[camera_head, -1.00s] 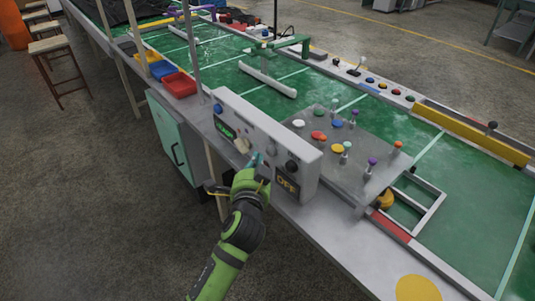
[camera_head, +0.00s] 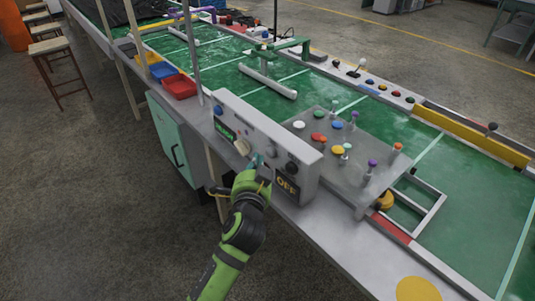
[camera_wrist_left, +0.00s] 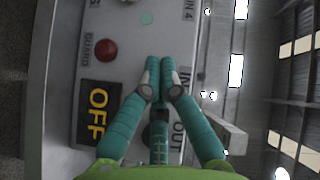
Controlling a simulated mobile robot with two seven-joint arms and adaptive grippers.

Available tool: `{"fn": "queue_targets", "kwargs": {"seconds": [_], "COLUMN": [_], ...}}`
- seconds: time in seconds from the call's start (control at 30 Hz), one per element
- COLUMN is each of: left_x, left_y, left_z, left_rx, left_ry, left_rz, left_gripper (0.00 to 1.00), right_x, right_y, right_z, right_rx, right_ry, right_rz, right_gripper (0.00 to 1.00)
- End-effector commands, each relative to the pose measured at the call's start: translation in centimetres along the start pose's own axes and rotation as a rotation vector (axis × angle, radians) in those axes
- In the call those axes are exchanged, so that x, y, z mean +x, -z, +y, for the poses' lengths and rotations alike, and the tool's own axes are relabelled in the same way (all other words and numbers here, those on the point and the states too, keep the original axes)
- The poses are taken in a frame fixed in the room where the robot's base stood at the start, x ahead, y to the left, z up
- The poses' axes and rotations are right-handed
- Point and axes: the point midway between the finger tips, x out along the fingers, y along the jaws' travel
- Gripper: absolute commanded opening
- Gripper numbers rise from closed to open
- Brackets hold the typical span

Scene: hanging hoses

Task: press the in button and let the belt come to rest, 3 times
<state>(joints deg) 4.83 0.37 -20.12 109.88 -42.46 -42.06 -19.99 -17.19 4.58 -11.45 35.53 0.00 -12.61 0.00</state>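The grey control box (camera_head: 265,145) stands on the near side of the green belt (camera_head: 215,50), with a lit green display, knobs and an OFF plate. My left gripper (camera_head: 257,162) is at the box's front face. In the left wrist view, its teal fingers (camera_wrist_left: 160,66) are together, with nothing seen between them. The fingertips are over the panel beside the IN label (camera_wrist_left: 185,77); the OUT label (camera_wrist_left: 178,136) is below it. The in button cannot be made out and may be hidden by the fingers, so contact cannot be told. My right gripper is out of view.
A grey plate (camera_head: 322,160) with coloured knobs stands behind the box. Red (camera_head: 180,87) and blue (camera_head: 162,69) bins sit to the left. A red button (camera_wrist_left: 106,50) marked GUARD is near the fingers. A thin post rises left of the box.

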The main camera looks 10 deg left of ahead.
Motion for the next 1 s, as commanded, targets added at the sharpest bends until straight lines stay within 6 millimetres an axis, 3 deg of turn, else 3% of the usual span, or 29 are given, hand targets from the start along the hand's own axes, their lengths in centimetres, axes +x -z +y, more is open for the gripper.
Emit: {"fn": "queue_targets", "kwargs": {"seconds": [1.0], "left_x": [0.61], "left_y": [0.57], "left_z": [0.22], "left_rx": [0.000], "left_ry": [0.000], "left_rz": [0.000], "left_gripper": [0.00], "right_x": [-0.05], "right_y": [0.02], "right_z": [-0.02], "right_rx": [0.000], "right_ry": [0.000], "right_rz": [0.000], "right_gripper": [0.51]}}
